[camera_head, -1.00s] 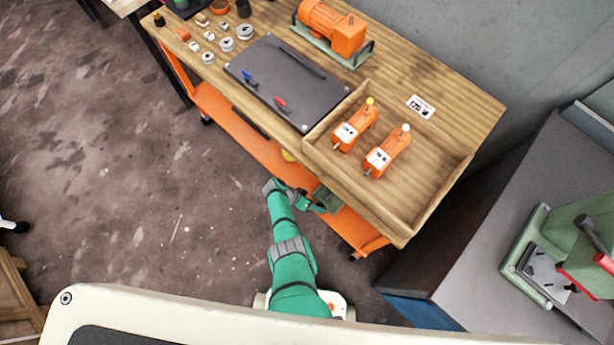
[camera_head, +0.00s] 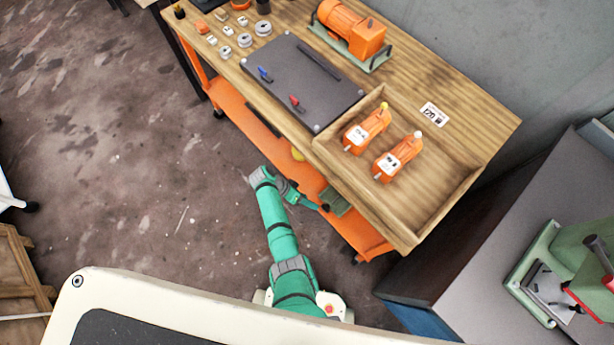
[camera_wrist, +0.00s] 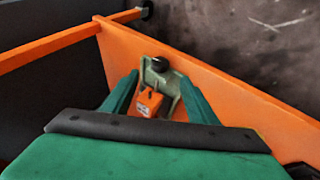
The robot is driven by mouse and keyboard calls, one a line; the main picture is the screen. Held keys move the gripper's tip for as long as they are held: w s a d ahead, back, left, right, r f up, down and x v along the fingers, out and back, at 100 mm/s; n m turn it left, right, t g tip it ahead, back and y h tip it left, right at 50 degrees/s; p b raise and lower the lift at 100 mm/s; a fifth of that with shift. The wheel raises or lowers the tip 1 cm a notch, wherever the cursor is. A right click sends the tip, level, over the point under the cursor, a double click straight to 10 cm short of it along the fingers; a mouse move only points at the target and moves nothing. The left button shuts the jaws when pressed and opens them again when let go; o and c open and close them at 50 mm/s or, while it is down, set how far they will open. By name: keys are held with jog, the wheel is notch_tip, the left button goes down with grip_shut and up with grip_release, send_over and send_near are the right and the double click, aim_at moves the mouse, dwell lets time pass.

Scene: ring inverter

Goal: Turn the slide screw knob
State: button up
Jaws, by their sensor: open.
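A small green fixture with a round black knob (camera_wrist: 160,64) and an orange block (camera_wrist: 150,100) sits on the orange lower shelf in the wrist view. My gripper (camera_wrist: 160,79) is open, with its two green fingers spread on either side of the fixture. Nothing is visibly held, and contact with the knob cannot be told. In the head view, the green fixture (camera_head: 335,201) shows partly at the lower shelf's edge, under the bench top. My gripper (camera_head: 318,206) is beside it, small and partly unclear. Which part is the slide screw is not clear.
A wooden tray (camera_head: 440,208) on the bench holds two orange devices (camera_head: 367,130). A dark plate (camera_head: 310,85) and an orange motor (camera_head: 350,30) are also on top. The bench top overhangs the orange shelf (camera_head: 230,105). A grey cabinet (camera_head: 480,285) stands at right.

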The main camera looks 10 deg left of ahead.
jog(key=m+t+y, duration=0.1)
jog(key=t+y, duration=0.2)
jog(key=y, duration=0.1)
send_near(324, 209)
jog(key=shift+x, duration=5.2)
jog(key=shift+a, duration=0.1)
jog(key=shift+c, duration=0.3)
jog(key=c, duration=1)
